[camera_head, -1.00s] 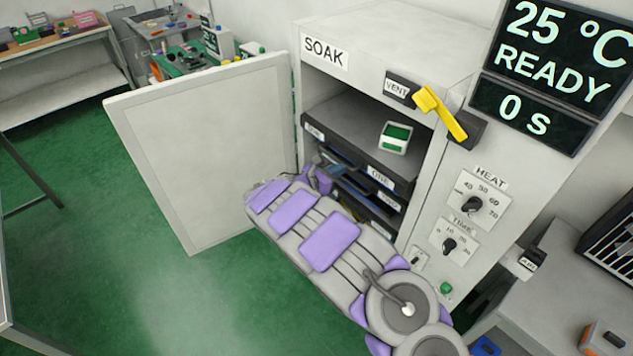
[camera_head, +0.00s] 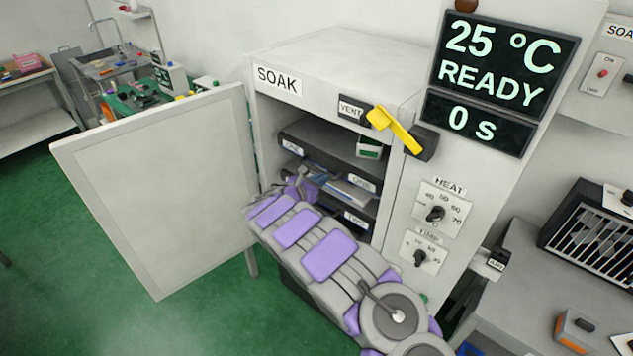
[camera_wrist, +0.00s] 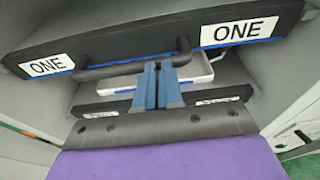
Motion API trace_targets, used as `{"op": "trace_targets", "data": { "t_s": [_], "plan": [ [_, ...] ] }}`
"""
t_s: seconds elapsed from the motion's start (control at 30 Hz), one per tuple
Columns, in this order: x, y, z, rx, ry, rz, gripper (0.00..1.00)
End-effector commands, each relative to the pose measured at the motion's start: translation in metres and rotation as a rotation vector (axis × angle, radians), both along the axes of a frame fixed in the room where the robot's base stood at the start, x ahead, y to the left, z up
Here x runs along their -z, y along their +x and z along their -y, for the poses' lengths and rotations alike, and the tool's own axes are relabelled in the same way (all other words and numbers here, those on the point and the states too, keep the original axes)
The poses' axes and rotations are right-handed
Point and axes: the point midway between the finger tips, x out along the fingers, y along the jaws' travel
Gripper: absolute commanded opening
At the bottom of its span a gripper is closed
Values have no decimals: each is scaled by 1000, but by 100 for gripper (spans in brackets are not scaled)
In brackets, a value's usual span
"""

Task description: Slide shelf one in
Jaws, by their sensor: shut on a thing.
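Shelf one (camera_wrist: 130,40) is a dark shelf with white ONE labels at both front ends in the wrist view. Its black bar handle (camera_wrist: 105,72) runs below the front edge. My gripper (camera_wrist: 160,68) is shut on this handle, its blue fingers together at the bar. In the head view, shelf one (camera_head: 325,148) is the top shelf inside the SOAK cabinet (camera_head: 330,72). A small green and white box (camera_head: 369,149) rests on it, its top partly hidden by the cabinet. My arm hides much of the lower shelves and the gripper contact there.
The cabinet door (camera_head: 155,185) stands wide open on the left. A lower shelf (camera_wrist: 105,107) sits below, with a white tray (camera_wrist: 200,72) on it. A yellow VENT lever (camera_head: 395,130) and two dials are on the cabinet's right. Green floor is free at left.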

Motion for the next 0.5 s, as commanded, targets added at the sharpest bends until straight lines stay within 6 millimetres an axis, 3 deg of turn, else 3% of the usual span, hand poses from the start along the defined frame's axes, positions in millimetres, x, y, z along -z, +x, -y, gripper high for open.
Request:
{"op": "trace_targets", "data": {
  "t_s": [0.27, 0.5],
  "plan": [
    [-7, -3, 4, 8, -2, 8, 0],
    [-14, -36, -24, 1, -11, 6, 0]
  ]
}}
